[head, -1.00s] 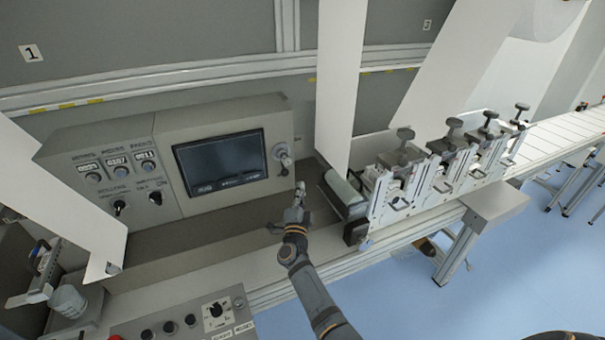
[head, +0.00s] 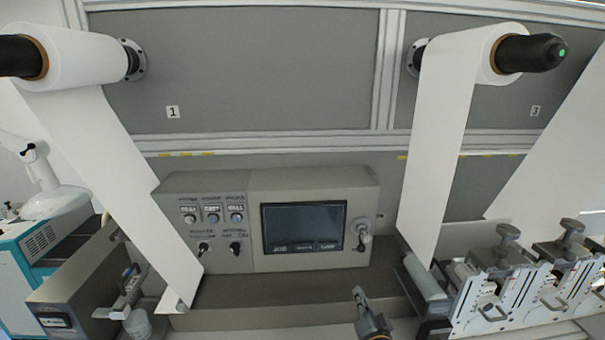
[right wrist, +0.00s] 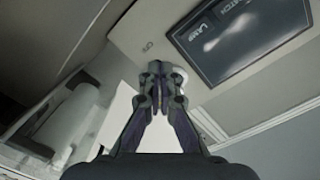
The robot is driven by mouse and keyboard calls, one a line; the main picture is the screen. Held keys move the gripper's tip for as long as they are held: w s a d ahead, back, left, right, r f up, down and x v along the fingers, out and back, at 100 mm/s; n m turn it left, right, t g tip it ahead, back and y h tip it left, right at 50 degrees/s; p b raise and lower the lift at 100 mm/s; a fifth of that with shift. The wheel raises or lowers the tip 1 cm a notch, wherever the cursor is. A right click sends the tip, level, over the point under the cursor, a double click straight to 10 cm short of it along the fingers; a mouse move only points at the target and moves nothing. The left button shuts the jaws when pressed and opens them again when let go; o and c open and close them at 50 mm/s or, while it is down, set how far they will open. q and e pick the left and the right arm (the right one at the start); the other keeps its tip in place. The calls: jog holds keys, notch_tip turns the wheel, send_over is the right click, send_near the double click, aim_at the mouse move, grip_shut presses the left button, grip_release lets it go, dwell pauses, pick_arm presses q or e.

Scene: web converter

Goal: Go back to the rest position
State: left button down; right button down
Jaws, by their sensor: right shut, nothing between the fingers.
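My right gripper (head: 359,293) is at the bottom of the head view, in front of the control panel and below its dark screen (head: 303,227). It also shows in the right wrist view (right wrist: 158,72), with its two fingers together and nothing held. The rotary switch (head: 364,236) on the panel's right side is above the gripper in the head view, apart from it. In the right wrist view part of a pale round knob shows just behind the fingertips. My left gripper is in neither view.
Paper webs hang from the left roll (head: 80,55) and the right roll (head: 478,55). Clamp units (head: 500,285) with dark knobs stand to the right of my right gripper. A grey box (head: 85,280) stands at the left. The ledge below the panel (head: 270,290) looks clear.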

jog(key=s+f+n+g+y, duration=0.1)
jog(key=s+f+n+g, duration=0.25)
jog(key=s, duration=0.35)
jog(key=s+f+n+g+y, duration=0.1)
jog(key=s+f+n+g, duration=0.25)
jog(key=s, duration=0.35)
jog(key=s+d+n+g+h, duration=0.1)
jog(key=s+d+g+h, duration=0.15)
jog(key=s, duration=0.65)
jog(key=s+d+n+g+h, duration=0.1)
jog(key=s+d+g, duration=0.25)
jog(key=s, duration=0.45)
jog(key=s+d+f+g+b, duration=0.1)
jog(key=f+b, duration=0.1)
jog(key=f, duration=0.9)
jog(key=s+d+f+b, duration=0.1)
jog(key=s+f+b, duration=0.1)
jog(key=f, duration=0.9)
jog(key=s+d+f+g+b, duration=0.1)
jog(key=f+b, duration=0.1)
jog(key=f, duration=1)
jog(key=s+f+g+b, duration=0.1)
jog(key=s+f+b, duration=0.1)
jog(key=s+f, duration=1.4)
jog(key=shift+s+d+f+m+b, duration=0.3)
jog(key=shift+s+d+f, duration=0.1)
jog(key=shift+s, duration=0.35)
